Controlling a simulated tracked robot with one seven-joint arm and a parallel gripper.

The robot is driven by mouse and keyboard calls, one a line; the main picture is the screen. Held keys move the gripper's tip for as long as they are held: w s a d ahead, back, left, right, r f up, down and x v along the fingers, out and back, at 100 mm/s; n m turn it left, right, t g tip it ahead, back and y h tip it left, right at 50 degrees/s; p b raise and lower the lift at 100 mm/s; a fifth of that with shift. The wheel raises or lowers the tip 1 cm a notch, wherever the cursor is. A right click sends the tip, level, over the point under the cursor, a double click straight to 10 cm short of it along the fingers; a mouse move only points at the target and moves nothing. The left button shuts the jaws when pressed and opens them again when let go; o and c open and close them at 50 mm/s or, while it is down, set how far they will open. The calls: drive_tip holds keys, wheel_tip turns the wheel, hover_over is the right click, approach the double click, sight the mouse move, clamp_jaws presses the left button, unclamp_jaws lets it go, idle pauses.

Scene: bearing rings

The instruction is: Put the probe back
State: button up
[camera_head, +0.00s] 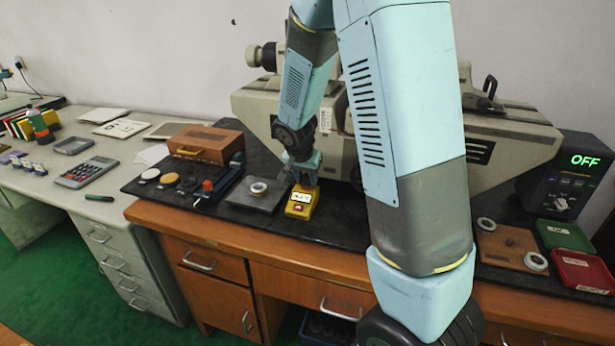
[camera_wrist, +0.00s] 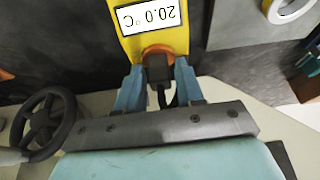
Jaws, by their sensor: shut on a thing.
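The yellow meter (camera_head: 301,203) stands on the dark bench mat, just below my gripper (camera_head: 304,178) in the head view. In the wrist view the meter (camera_wrist: 170,42) shows an upside-down display reading 20.0 °C. In the wrist view my gripper (camera_wrist: 158,84) has its blue fingers closed around a dark piece, which looks like the probe (camera_wrist: 157,70). The probe's upper end is at the meter's near end, beside an orange-brown part. I cannot tell whether it is seated or only touching. The probe is too small to make out in the head view.
A grey plate (camera_head: 239,196) with a pale ring (camera_head: 258,187) lies left of the meter. A large beige machine (camera_head: 500,125) stands behind. A wooden box (camera_head: 203,143) is at the left; a wooden board (camera_head: 495,254) and red and green trays are at the right.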

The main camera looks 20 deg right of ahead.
drive_tip(key=shift+f, duration=0.15)
drive_tip(key=o, duration=1.2)
drive_tip(key=shift+o, duration=0.2)
drive_tip(key=shift+r, duration=4.3)
drive_tip(key=s+r+n+y, duration=0.1)
drive_tip(key=s+r+n, duration=0.1)
drive_tip(key=s+r, duration=0.3)
drive_tip(key=s+r+n+t+y, duration=0.1)
drive_tip(key=s+r, duration=0.4)
drive_tip(key=s, duration=0.8)
drive_tip(key=s+r+n, duration=0.4)
drive_tip(key=s+r, duration=0.1)
drive_tip(key=s, duration=0.5)
drive_tip(key=shift+d+r+t+y, duration=0.2)
drive_tip(key=shift+d+t+y, duration=0.05)
drive_tip(key=shift+t+y, duration=0.15)
